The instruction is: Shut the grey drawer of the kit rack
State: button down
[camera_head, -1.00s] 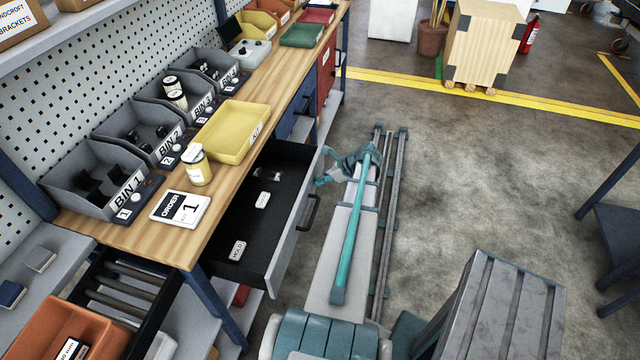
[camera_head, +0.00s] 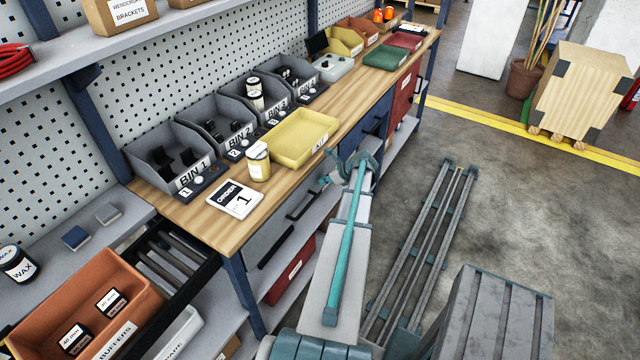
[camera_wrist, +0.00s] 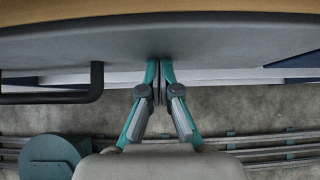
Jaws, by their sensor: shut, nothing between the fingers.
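The grey drawer (camera_head: 262,238) sits under the wooden benchtop in the head view. Its front lies about level with the bench edge and its inside is out of sight, so it looks shut. Its dark bar handle (camera_head: 302,204) shows on the front. In the wrist view the grey drawer front (camera_wrist: 225,48) spans the upper part, with the handle (camera_wrist: 95,86) at left. My gripper (camera_head: 330,181) is at the right part of the drawer front. Its closed, empty fingertips (camera_wrist: 160,64) reach the front, right of the handle; whether they touch cannot be told.
A blue drawer (camera_head: 377,118) is farther along. An orange crate (camera_head: 80,305) stands at lower left.

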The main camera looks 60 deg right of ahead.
jog(key=shift+w+d+r, duration=0.15)
jog(key=shift+w, duration=0.2)
